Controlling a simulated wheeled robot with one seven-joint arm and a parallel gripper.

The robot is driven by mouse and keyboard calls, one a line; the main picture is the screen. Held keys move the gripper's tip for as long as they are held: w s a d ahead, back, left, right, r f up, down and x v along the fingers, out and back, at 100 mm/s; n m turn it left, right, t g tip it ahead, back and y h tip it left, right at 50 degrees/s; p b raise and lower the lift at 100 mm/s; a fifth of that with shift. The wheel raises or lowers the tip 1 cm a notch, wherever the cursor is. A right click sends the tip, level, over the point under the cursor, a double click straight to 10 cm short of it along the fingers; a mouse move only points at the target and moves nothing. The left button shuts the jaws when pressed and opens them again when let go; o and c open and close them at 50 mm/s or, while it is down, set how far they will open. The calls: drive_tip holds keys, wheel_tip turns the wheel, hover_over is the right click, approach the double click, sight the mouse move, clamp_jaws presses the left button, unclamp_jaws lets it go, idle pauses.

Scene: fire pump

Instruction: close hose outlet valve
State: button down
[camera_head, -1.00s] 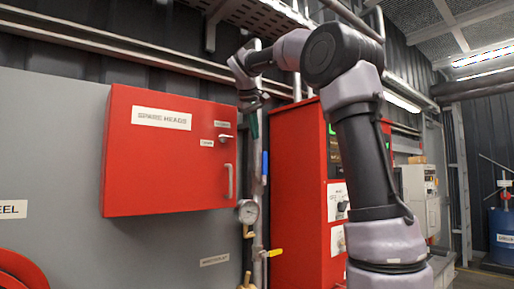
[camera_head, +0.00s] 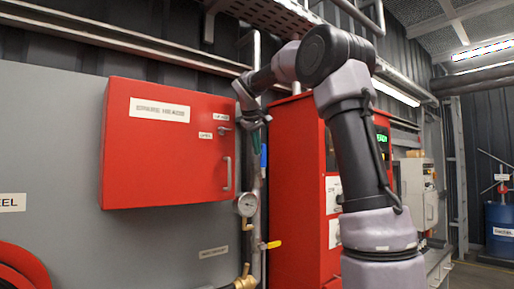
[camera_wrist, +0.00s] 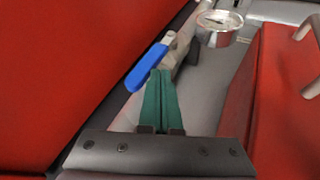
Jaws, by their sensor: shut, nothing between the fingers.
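A vertical grey pipe (camera_head: 254,190) carries a blue lever handle (camera_head: 264,156) and, lower down, a yellow lever handle (camera_head: 271,245). A brass fitting (camera_head: 244,279) sits near the pipe's foot. I cannot read which is labelled the hose outlet valve. The blue lever (camera_wrist: 147,68) hangs tilted in the wrist view. My gripper (camera_head: 255,148) is shut and empty beside the pipe, just above and left of the blue lever in the head view. Its green fingers (camera_wrist: 161,76) are together in the wrist view, right beside the lever; contact cannot be told.
A red wall cabinet (camera_head: 165,165) with a grey handle stands left of the pipe. A tall red control cabinet (camera_head: 298,190) stands to the right. A round pressure gauge (camera_head: 246,204) sits on the pipe below the gripper and also shows in the wrist view (camera_wrist: 220,22). The gap between cabinets is narrow.

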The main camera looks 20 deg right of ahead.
drive_tip(key=shift+d, duration=0.1)
drive_tip(key=shift+w+d+r+m+g+y, duration=0.15)
drive_tip(key=shift+w+d+g+y, duration=0.1)
drive_tip(key=shift+d+y, duration=0.25)
drive_tip(key=shift+w+d+r+m+g+y, duration=0.15)
drive_tip(key=shift+d+g+y, duration=0.1)
drive_tip(key=shift+d+y, duration=0.25)
drive_tip(key=w+d+f+m+g+y, duration=0.1)
drive_tip(key=w+d+f+y, duration=0.2)
drive_tip(key=d, duration=0.6)
drive_tip(key=shift+w+f+g+y, duration=0.2)
drive_tip(key=shift+f+g+y, duration=0.25)
drive_tip(key=shift+y, duration=0.35)
drive_tip(key=shift+d, duration=0.1)
